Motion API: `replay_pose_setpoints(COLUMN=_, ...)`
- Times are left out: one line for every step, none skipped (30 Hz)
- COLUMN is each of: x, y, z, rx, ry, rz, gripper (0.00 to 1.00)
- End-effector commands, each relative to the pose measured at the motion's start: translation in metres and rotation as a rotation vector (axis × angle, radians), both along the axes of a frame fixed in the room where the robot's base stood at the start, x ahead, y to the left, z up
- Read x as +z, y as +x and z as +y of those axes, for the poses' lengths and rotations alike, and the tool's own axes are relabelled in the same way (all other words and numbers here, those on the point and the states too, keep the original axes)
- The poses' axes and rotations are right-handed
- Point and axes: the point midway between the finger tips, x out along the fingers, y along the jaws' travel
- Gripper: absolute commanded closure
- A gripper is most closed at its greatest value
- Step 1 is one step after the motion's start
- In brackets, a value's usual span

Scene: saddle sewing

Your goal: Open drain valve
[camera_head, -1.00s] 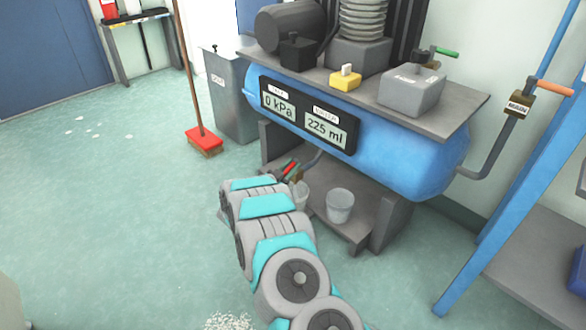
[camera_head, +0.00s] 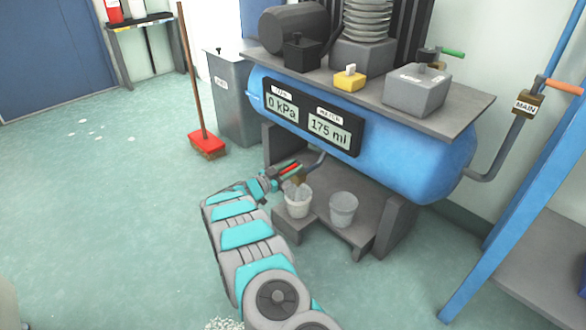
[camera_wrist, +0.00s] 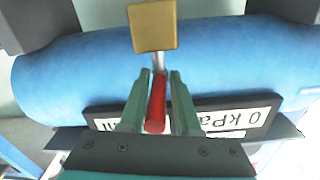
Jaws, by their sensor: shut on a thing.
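The drain valve under the blue tank (camera_head: 395,150) has a brass body (camera_wrist: 153,25) and a red lever handle (camera_wrist: 156,103). In the head view the red handle (camera_head: 289,168) shows just beyond my gripper (camera_head: 276,178). In the wrist view my gripper (camera_wrist: 158,110) has its two green fingers on either side of the red handle, shut on it. A white bucket (camera_head: 298,208) stands below the valve, with a pale, whitish shape at its mouth that looks like water. The panel (camera_head: 310,117) reads 0 kPa and 175 ml.
A second, grey bucket (camera_head: 343,208) stands to the right on the low shelf (camera_head: 355,240). A broom (camera_head: 207,146) and a grey bin (camera_head: 233,100) stand to the left. A blue ladder-like frame (camera_head: 500,235) is at the right. The floor at left is mostly clear.

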Motion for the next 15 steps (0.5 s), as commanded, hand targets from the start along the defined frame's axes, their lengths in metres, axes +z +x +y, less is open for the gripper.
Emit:
replay_pose_setpoints(x=0.0015, y=0.0010, z=0.0005, rx=0.003, ry=0.001, rz=-0.003, gripper=1.00)
replay_pose_setpoints(x=0.0015, y=0.0010, z=0.0005, rx=0.003, ry=0.001, rz=-0.003, gripper=1.00)
replay_pose_setpoints(x=0.0015, y=0.0011, z=0.0005, rx=0.003, ry=0.001, rz=-0.003, gripper=1.00)
replay_pose_setpoints(x=0.0015, y=0.0011, z=0.0005, rx=0.003, ry=0.001, rz=-0.003, gripper=1.00)
replay_pose_setpoints(x=0.0016, y=0.0010, z=0.0005, rx=0.003, ry=0.001, rz=-0.003, gripper=1.00)
replay_pose_setpoints(x=0.0017, y=0.0011, z=0.0004, rx=0.003, ry=0.001, rz=-0.003, gripper=1.00)
replay_pose_setpoints(x=0.0017, y=0.0011, z=0.0004, rx=0.003, ry=0.001, rz=-0.003, gripper=1.00)
replay_pose_setpoints(x=0.0018, y=0.0012, z=0.0004, rx=0.003, ry=0.001, rz=-0.003, gripper=0.66)
replay_pose_setpoints(x=0.0017, y=0.0012, z=0.0003, rx=0.003, ry=0.001, rz=-0.003, gripper=0.61)
replay_pose_setpoints(x=0.0016, y=0.0011, z=0.0002, rx=0.003, ry=0.001, rz=-0.003, gripper=0.58)
replay_pose_setpoints(x=0.0015, y=0.0010, z=0.0003, rx=0.003, ry=0.000, rz=-0.003, gripper=0.54)
replay_pose_setpoints(x=0.0014, y=0.0009, z=0.0002, rx=0.003, ry=0.000, rz=-0.003, gripper=0.50)
replay_pose_setpoints(x=0.0013, y=0.0008, z=0.0002, rx=0.002, ry=0.000, rz=-0.002, gripper=0.49)
replay_pose_setpoints(x=0.0013, y=0.0008, z=0.0001, rx=0.002, ry=0.000, rz=-0.002, gripper=0.49)
replay_pose_setpoints(x=0.0011, y=0.0007, z=0.0001, rx=0.002, ry=0.000, rz=-0.002, gripper=0.49)
